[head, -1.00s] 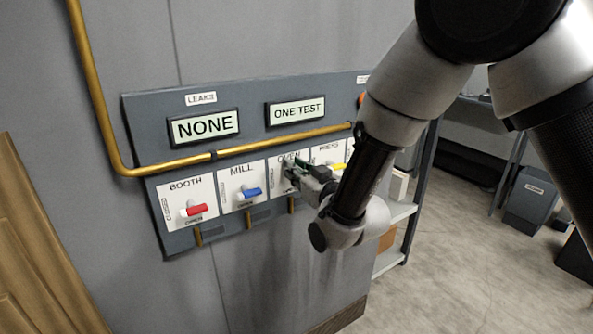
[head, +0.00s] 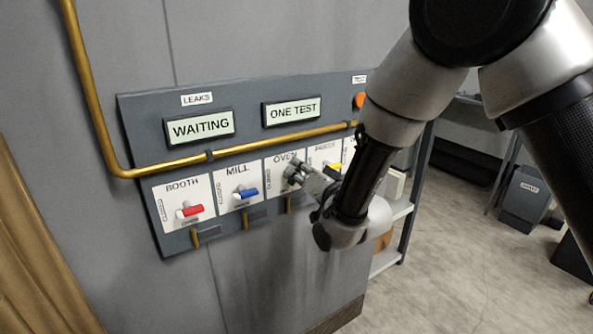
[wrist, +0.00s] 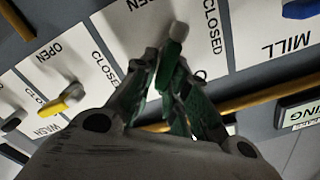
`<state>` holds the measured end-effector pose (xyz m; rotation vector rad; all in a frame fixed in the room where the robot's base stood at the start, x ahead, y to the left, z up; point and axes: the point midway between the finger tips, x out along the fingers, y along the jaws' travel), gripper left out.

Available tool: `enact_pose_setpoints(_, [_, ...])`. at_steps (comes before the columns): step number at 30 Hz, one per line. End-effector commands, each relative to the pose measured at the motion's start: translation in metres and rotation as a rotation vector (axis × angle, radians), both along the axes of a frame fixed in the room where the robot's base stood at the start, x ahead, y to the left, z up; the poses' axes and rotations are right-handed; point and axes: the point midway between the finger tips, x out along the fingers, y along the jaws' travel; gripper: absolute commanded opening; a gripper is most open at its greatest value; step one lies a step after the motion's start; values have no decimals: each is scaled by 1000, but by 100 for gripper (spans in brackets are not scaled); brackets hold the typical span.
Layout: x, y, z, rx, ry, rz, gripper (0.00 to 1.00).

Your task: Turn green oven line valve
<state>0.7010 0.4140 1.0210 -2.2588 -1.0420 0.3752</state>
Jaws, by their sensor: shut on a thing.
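The green oven valve handle (wrist: 167,72) shows between my fingers in the wrist view, with a pale grey hub end above it. The oven panel (head: 272,195) is the third white plate from the left, marked CLOSED at its side. My gripper (head: 292,171) is at this panel and shut on the green handle; in the wrist view its fingers (wrist: 170,85) close in around the handle. In the head view the fingers hide the handle, so its exact angle is hard to tell.
Red booth (head: 193,210) and blue mill (head: 247,193) handles sit to the left. The yellow press handle (head: 334,167) is close on the right. A brass pipe (head: 262,142) runs above.

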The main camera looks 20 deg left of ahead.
Motion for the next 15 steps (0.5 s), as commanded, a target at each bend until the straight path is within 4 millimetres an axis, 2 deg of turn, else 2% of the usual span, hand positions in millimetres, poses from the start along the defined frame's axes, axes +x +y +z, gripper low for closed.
enact_pose_setpoints(15, [6, -6, -12, 315, 372, -2, 0])
